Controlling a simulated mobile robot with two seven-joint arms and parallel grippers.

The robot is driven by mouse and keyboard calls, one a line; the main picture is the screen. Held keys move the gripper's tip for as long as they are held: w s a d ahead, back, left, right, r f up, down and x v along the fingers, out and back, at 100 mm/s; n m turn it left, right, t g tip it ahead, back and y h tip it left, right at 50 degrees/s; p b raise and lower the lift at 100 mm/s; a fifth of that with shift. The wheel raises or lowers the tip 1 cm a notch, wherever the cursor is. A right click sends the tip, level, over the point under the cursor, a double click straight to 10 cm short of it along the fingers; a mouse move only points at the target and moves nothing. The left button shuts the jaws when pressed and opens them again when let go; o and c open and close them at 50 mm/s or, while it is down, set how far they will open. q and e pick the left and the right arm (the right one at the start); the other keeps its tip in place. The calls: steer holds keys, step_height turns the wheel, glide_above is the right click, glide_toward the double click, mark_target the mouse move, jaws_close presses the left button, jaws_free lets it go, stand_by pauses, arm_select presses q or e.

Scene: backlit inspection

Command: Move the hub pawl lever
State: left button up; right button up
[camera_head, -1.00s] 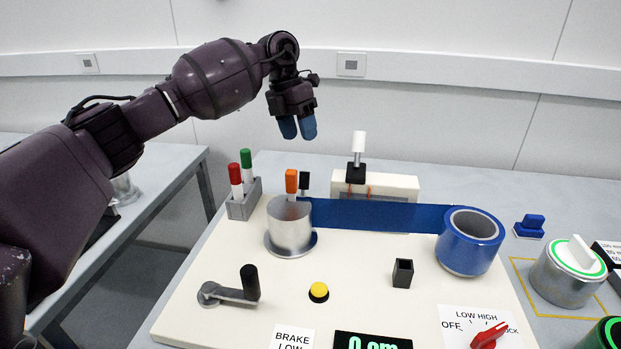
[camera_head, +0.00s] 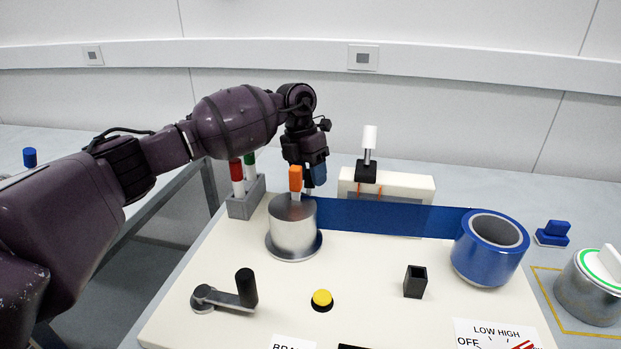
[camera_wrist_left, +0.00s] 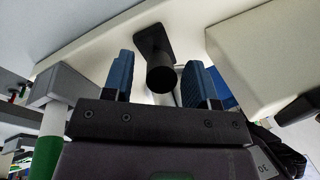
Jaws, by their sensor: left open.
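The round metal hub (camera_head: 293,228) stands at the left back of the cream panel. An upright orange-tipped piece (camera_head: 295,179) shows at its top. My left gripper (camera_head: 314,176) points down just behind the orange tip, its blue fingers partly hidden. In the left wrist view, a black lever with a round end (camera_wrist_left: 161,77) and a flat base lies between the open blue fingers (camera_wrist_left: 158,68). No grip on it shows. In the head view this black lever is hidden now. I cannot tell for sure which piece is the pawl lever. My right gripper is out of view.
A grey holder (camera_head: 246,205) with red and green markers stands left of the gripper. A cream box (camera_head: 410,187) with a white-topped switch is to the right. Blue tape (camera_head: 375,216) runs from the hub to a blue roll (camera_head: 490,250). A crank (camera_head: 225,297) is in front.

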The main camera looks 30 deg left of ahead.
arm_select(q)
steer(key=shift+d+f, duration=0.1)
steer(key=shift+f, duration=0.35)
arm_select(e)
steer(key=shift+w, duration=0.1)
arm_select(q)
jaws_close()
steer(key=shift+s+d+r+t+p, duration=0.1)
steer(key=shift+s+r+t+p, duration=0.5)
steer(key=shift+t+p, duration=0.45)
steer(key=shift+y+p, duration=0.3)
steer(key=shift+p, duration=0.1)
steer(key=shift+s+d+t, duration=0.1)
steer(key=shift+s+t, duration=0.05)
steer(key=shift+t, duration=0.1)
steer(key=shift+f, duration=0.35)
jaws_free()
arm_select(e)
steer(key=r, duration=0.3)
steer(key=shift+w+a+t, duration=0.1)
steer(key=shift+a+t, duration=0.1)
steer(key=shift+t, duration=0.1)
